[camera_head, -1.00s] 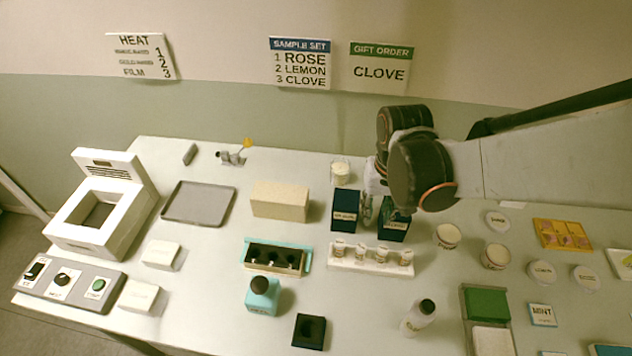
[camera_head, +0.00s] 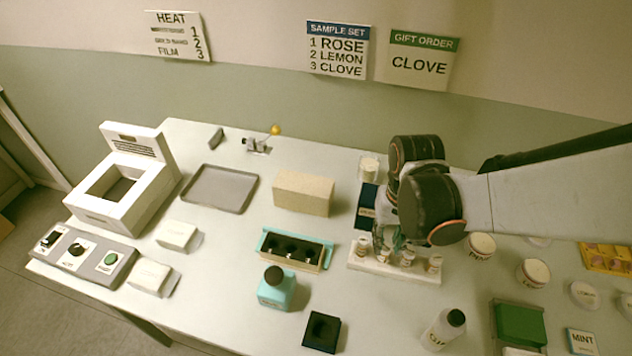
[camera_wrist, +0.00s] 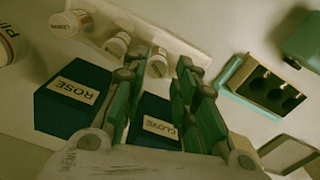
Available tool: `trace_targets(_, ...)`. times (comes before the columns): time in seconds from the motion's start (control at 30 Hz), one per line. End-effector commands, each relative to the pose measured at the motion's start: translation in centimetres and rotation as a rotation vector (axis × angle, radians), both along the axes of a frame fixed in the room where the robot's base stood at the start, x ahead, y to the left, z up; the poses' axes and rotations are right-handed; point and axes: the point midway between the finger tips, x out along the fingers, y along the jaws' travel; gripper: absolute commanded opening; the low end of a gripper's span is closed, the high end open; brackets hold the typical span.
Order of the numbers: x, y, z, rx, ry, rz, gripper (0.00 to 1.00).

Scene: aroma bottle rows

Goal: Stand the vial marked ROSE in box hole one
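A white rack (camera_head: 378,267) holds several small capped vials in a row. In the head view one vial stands at the left end (camera_head: 363,246) and another at the right end (camera_head: 434,263); their labels are too small to read. A vial (camera_wrist: 158,63) shows between my fingertips in the wrist view, apart from any clear grip, its name not readable; a vial further left (camera_wrist: 73,22) seems marked LEMON. My gripper (camera_wrist: 162,72) is open above the rack. The teal-edged box (camera_head: 266,243) with three dark holes stands left of the rack; it also shows in the wrist view (camera_wrist: 238,75).
Dark blue blocks marked ROSE (camera_wrist: 60,110) and CLOVE (camera_wrist: 150,140) stand behind the rack. A teal bottle (camera_head: 277,291), a black square holder (camera_head: 321,332) and a white bottle (camera_head: 443,330) stand in front. A tan block (camera_head: 303,193) stands behind the holed box. Jars are at right.

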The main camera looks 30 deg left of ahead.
Motion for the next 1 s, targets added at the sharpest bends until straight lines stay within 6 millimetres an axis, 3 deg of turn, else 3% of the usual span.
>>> trace_targets(0.4,0.4,0.2,-5.0,0.000,0.000,0.001,0.27)
trace_targets(0.63,0.5,0.1,-4.9,0.000,0.000,-0.001,0.27)
trace_targets(0.73,0.5,0.1,-4.9,0.000,0.000,-0.002,0.06)
trace_targets(0.77,0.5,0.1,-4.9,0.000,0.000,-0.002,0.04)
trace_targets(1.0,0.5,0.0,-4.9,0.000,0.000,-0.003,0.04)
